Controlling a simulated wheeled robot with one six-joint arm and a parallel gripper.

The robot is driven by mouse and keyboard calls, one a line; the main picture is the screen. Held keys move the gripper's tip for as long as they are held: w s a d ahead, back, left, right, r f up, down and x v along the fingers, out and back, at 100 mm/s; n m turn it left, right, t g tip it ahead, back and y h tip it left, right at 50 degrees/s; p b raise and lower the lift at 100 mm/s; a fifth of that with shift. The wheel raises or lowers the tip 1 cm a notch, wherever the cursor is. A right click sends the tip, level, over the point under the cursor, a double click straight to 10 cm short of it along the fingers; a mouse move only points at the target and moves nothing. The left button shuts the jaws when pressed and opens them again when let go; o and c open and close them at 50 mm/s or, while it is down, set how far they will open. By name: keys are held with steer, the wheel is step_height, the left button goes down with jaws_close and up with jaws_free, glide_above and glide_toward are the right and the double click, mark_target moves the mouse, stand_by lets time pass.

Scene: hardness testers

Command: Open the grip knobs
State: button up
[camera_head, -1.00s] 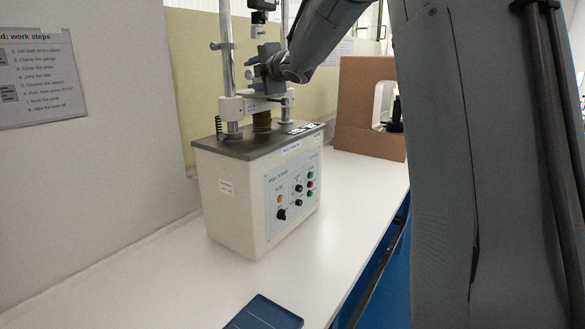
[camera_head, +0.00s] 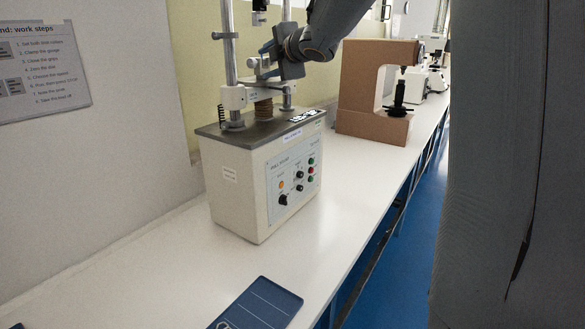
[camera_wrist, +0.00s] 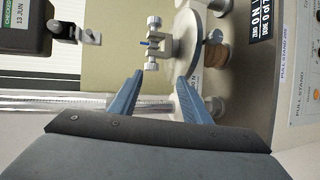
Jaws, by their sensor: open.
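The pull stand (camera_head: 240,185) is a cream box with a dark top and two posts. In the wrist view, a small metal grip (camera_wrist: 157,44) sits on a round pale disc (camera_wrist: 187,38). It has one knob (camera_wrist: 153,22) at the top of the picture and another knob (camera_wrist: 150,66) lower, nearer me. A thin blue piece shows in the grip's jaws. My gripper (camera_wrist: 156,77) is open, its blue fingers either side of the lower knob's line; contact is unclear. In the head view my gripper (camera_head: 266,48) is between the posts, with the grip hard to make out.
A dark gauge (camera_wrist: 22,27) with a hook-like fitting (camera_wrist: 75,32) is at the wrist view's upper left. A post (camera_wrist: 80,103) runs close by my fingers. A brown tester (camera_head: 366,90) stands right of the stand. A blue tray (camera_head: 258,305) lies in front; white bench is clear between.

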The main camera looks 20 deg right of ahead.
steer(key=s+f+m+g+h, duration=0.1)
steer(key=s+f+m, duration=0.3)
steer(key=f, duration=0.4)
steer(key=s+d+f+m+g+h+b, duration=0.1)
steer(key=s+f+m+g, duration=0.2)
steer(key=s+f, duration=0.3)
steer(key=s+f+m+g+h, duration=0.2)
steer(key=s+f+m, duration=0.3)
steer(key=f, duration=0.6)
steer(key=shift+d+f+m+b, duration=0.15)
steer(key=shift+d+m+b, duration=0.2)
steer(key=shift+d+m, duration=0.05)
